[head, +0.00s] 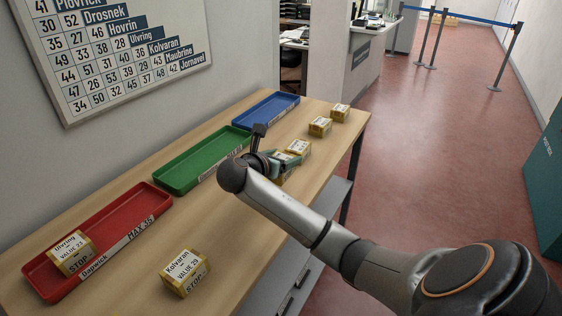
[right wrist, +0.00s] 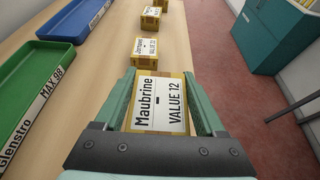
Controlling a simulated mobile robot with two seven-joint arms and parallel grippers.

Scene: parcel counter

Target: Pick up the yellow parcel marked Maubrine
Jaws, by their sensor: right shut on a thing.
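The yellow parcel marked Maubrine (right wrist: 158,104), with a white label reading VALUE 12, is between the two green fingers of my right gripper (right wrist: 163,100) in the right wrist view. The fingers are shut on its sides. In the head view my right gripper (head: 279,161) is over the right part of the counter, and my arm and hand hide most of this parcel. I cannot tell whether it touches the counter top. My left gripper is not in view.
On the counter (head: 130,268) stand a red tray (head: 128,222) holding an Ulvring parcel (head: 72,253), a green tray (head: 190,160) and a blue tray (head: 266,110). A Kolvaran parcel (head: 184,272) is near the front. Several parcels, one close (head: 299,148), stand beyond my gripper.

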